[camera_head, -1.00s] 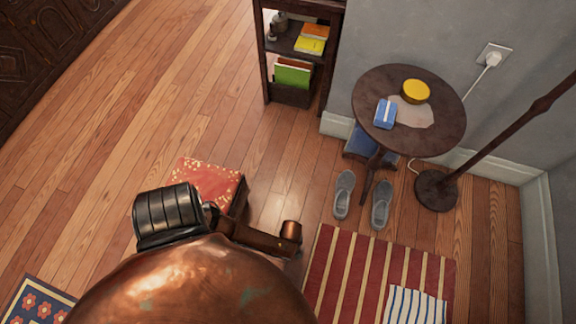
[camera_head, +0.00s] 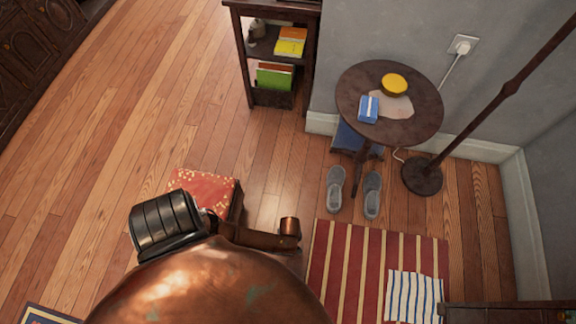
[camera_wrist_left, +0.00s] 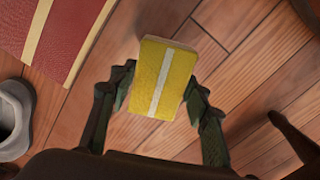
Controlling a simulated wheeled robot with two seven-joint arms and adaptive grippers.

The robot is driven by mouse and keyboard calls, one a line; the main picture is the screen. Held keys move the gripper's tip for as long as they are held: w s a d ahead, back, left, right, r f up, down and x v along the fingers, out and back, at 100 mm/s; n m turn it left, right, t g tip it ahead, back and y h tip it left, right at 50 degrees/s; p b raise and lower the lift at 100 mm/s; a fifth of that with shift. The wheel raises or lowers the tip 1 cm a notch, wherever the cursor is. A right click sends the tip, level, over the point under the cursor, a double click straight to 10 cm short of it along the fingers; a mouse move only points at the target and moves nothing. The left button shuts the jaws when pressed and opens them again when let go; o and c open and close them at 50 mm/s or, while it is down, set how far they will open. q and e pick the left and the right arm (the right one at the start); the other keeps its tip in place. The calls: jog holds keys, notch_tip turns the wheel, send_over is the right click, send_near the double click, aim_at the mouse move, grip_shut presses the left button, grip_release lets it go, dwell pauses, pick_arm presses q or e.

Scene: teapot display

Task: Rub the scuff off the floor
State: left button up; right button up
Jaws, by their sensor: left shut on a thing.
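My left gripper (camera_wrist_left: 156,105) shows in the left wrist view. Its two dark fingers are shut on the sides of a yellow block (camera_wrist_left: 180,85) with a white stripe down its middle. Below and around the block is the wood floor (camera_wrist_left: 245,75); whether the block touches it I cannot tell. I cannot make out a clear scuff in either view; a pale sheen (camera_head: 268,182) lies on the boards in the head view. My left gripper is not visible in the head view. My right gripper is in neither view.
A round table (camera_head: 420,122) carries a yellow tin (camera_head: 394,84) and a blue packet (camera_head: 368,109). Grey slippers (camera_head: 335,190), a striped rug (camera_head: 340,260) and a lamp base (camera_head: 422,177) are near it. A red patterned stool (camera_head: 203,188) stands left. Open floor lies at upper left.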

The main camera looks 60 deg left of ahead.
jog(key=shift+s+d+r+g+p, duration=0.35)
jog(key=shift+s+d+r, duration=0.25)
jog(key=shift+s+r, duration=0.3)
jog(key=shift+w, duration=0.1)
